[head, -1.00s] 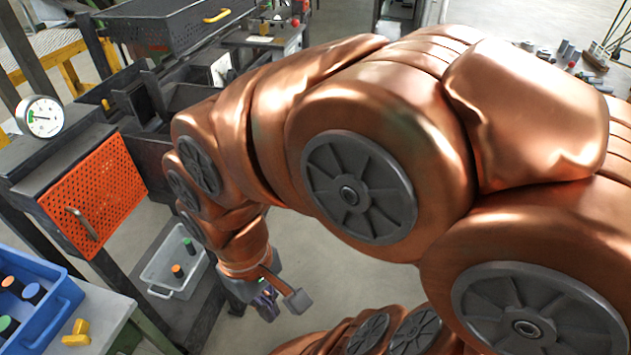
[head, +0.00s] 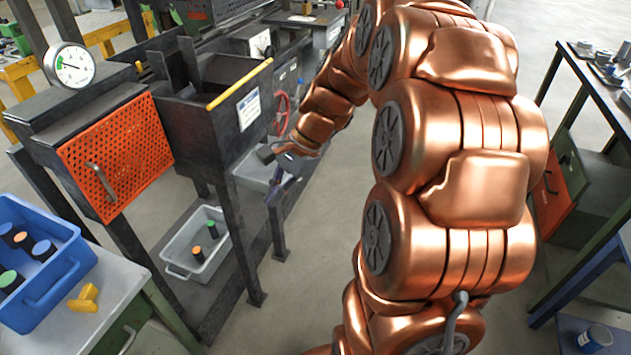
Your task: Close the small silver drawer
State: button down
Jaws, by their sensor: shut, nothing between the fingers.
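A small pale silver-grey open box (head: 248,172), which looks like the silver drawer, shows below the dark machine, right of its front leg. My gripper (head: 277,192) hangs in front of its right part and hides some of it. The gripper is shut and holds nothing. I cannot tell whether it touches the box, or how far the box stands out.
An orange perforated door (head: 118,155) with a handle is at left. A grey bin (head: 180,268) with several cylinders stands on the low shelf. A blue crate (head: 70,262) is on the left table. Open floor lies in front of the machine.

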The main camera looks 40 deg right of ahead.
jog(key=w+d+f+m+t+b, duration=0.2)
jog(key=d+f+m, duration=0.25)
jog(key=d, duration=0.55)
jog(key=w+d+f+m+t+b, duration=0.25)
jog(key=d+m, duration=0.25)
jog(key=d, duration=0.4)
jog(key=w+d+f+m+t+b, duration=0.25)
jog(key=d+f+m, duration=0.25)
jog(key=d, duration=0.5)
jog(key=w+a+r+b+x, duration=0.1)
jog(key=r+x, duration=0.1)
jog(key=x, duration=0.9)
jog(key=shift+w+a+h, duration=0.2)
jog(key=shift+w+h, duration=0.15)
jog(key=shift+h, duration=0.05)
jog(key=shift+n, duration=0.25)
